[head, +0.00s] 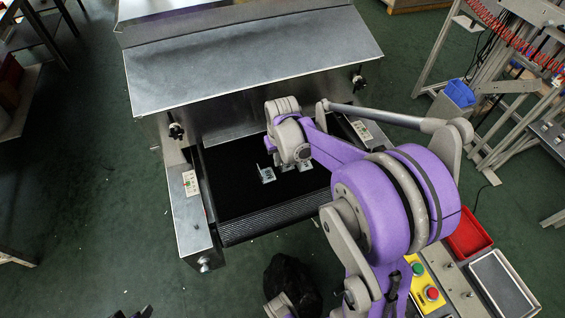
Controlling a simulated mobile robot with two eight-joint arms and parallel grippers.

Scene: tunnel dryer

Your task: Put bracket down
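Small silvery brackets lie on the black belt (240,199) of the tunnel dryer. One bracket (267,174) shows clearly, and others are partly covered by my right wrist. My purple and grey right arm reaches over the belt from the lower right. My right gripper (287,163) points down close above the brackets. Its fingers are mostly hidden by the wrist, so I cannot tell whether it is shut on a bracket. Small dark tips at the bottom edge, left of the middle, may be my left gripper (134,313); too little shows to tell its state.
The dryer's metal hood (250,60) stands behind the belt, with side panels (190,205) left and right. A red bin (468,238), a grey tray (502,284) and a yellow button box (424,282) are at lower right. A black lumpy object (290,278) sits before the belt.

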